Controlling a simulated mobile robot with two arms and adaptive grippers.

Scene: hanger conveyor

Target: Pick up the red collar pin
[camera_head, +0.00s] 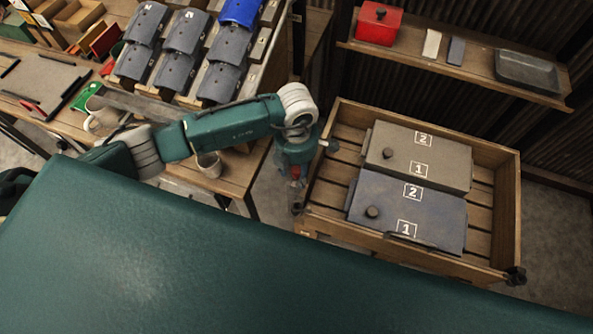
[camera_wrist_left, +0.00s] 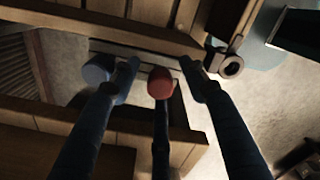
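In the left wrist view a rounded red piece (camera_wrist_left: 160,83) sits on top of a narrow dark stem between my fingers; it looks like the red collar pin. My left gripper (camera_wrist_left: 158,68) has two dark fingers, spread apart on either side of it. I cannot tell if they touch it. In the head view my left gripper (camera_head: 297,197) hangs at the left side of the wooden crate (camera_head: 510,210), with a small red spot (camera_head: 295,172) at it. The pin's lower part is unclear. My right gripper is not in view.
Two numbered grey cases (camera_head: 425,158) (camera_head: 440,225) lie in the crate. A workbench (camera_head: 235,172) with a cup (camera_head: 209,165) stands at the left. A shelf (camera_head: 480,65) with a red box (camera_head: 378,24) hangs behind. A metal ring (camera_wrist_left: 230,65) lies right of my fingers in the wrist view.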

